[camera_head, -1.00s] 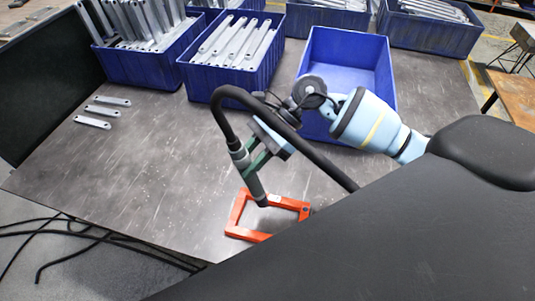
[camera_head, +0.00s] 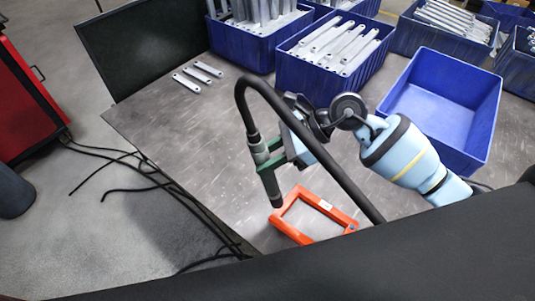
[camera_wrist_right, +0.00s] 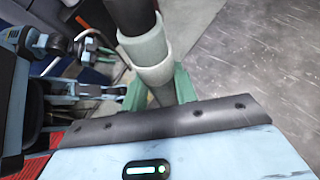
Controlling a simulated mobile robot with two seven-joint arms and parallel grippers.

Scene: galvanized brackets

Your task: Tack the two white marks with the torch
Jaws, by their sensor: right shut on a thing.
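My right gripper (camera_head: 268,157) has green fingers shut on the torch (camera_head: 270,187), a grey-and-black tool with a thick black hose arching over it. The torch points down, its nozzle tip by the left corner of an orange frame (camera_head: 341,217) near the table's front edge. Whether the tip touches is unclear. One small white mark (camera_head: 325,205) shows on the frame's upper right bar, apart from the tip; I cannot make out a second. The right wrist view shows the torch's pale collar (camera_wrist_right: 148,50) between the green fingers (camera_wrist_right: 158,88); the tip is hidden there.
Blue bins of galvanized brackets (camera_head: 330,75) line the back of the table (camera_head: 190,120). An empty blue bin (camera_head: 440,105) stands behind my right arm. Several loose brackets (camera_head: 192,80) lie at the back left. Black cables (camera_head: 130,175) run over the floor.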

